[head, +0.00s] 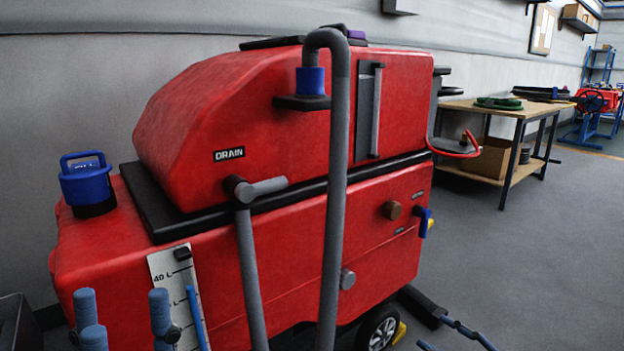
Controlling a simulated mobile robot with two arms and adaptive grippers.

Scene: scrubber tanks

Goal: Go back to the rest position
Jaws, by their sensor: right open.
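The red scrubber tank machine (290,240) fills the middle and stands close in front of me. A grey drain hose (338,180) bends over a blue collar (311,81) at its top.
A blue cap with a handle (86,185) sits on the machine's left. A dark bin (16,325) is at the lower left edge. Black and blue bars (470,335) lie low near the wheel (380,331). A workbench (512,110) stands at the right, with clear floor (560,260) before it.

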